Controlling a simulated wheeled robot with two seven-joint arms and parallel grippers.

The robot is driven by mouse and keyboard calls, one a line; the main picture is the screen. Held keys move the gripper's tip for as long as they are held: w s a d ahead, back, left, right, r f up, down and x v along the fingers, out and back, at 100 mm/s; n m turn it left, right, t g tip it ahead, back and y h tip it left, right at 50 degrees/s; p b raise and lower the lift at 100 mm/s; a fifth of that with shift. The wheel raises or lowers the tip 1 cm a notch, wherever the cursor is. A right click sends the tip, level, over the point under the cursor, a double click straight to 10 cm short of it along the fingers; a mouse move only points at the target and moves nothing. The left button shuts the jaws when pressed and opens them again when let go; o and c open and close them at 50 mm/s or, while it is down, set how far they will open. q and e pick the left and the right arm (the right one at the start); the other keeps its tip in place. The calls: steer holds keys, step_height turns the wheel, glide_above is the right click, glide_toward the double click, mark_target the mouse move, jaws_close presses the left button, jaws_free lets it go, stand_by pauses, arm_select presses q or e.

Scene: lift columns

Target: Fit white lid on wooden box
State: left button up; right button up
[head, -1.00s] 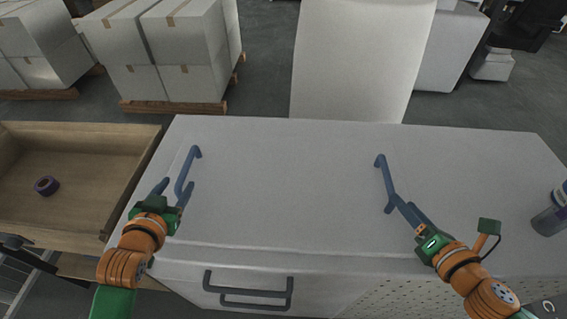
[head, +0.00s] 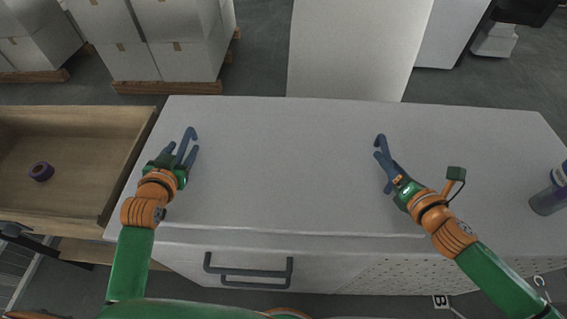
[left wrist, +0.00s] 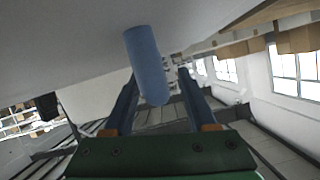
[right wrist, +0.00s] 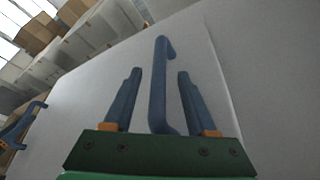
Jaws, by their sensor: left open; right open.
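The white lid (head: 285,165) is a broad flat panel with two blue bar handles, lying level to the right of the open wooden box (head: 95,205). The left handle (head: 189,134) stands between the fingers of my open left gripper (head: 182,152); it shows as a blue bar (left wrist: 148,65) in the left wrist view. The right handle (head: 380,140) stands between the fingers of my open right gripper (head: 384,160); it also shows in the right wrist view (right wrist: 158,85). Whether any finger touches a handle, I cannot tell.
A purple roll (head: 41,171) lies inside the wooden box. A dark drawer-like handle (head: 248,270) is on the white front below the lid. A bottle (head: 548,200) stands at the far right. Stacked white cartons (head: 180,40) stand on pallets behind.

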arm_select(q)
steer(key=shift+w+f, duration=0.15)
steer(key=shift+w, duration=0.2)
arm_select(e)
steer(key=shift+w+a+f, duration=0.1)
steer(key=shift+w+a, duration=0.05)
steer(key=shift+w, duration=0.2)
arm_select(q)
jaws_close()
arm_select(e)
jaws_close()
stand_by(0.6)
